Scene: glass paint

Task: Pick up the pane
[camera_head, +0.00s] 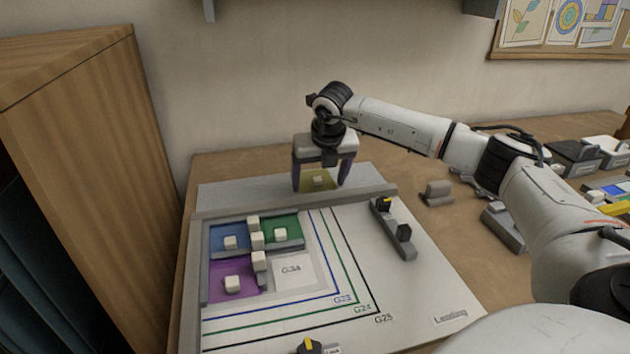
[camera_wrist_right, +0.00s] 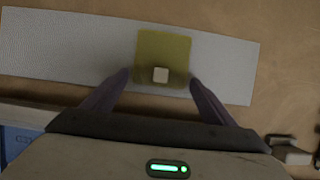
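A yellow pane (camera_head: 309,186) with a small white knob lies on the pale grey strip at the back of the table. It also shows in the right wrist view (camera_wrist_right: 162,50), flat on the strip. My right gripper (camera_head: 320,187) points down over this pane with its fingers spread wide. In the right wrist view, the fingertips (camera_wrist_right: 157,78) sit to either side of the pane's near part, with the knob between them. I cannot tell how high the fingertips are above the strip. My left gripper is not in view.
In front is a white board (camera_head: 400,300) with a grey frame holding a blue pane (camera_head: 218,239), a green pane (camera_head: 288,226) and a purple pane (camera_head: 220,283). Tools and boxes stand at the right; a wooden cabinet (camera_head: 95,140) stands left.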

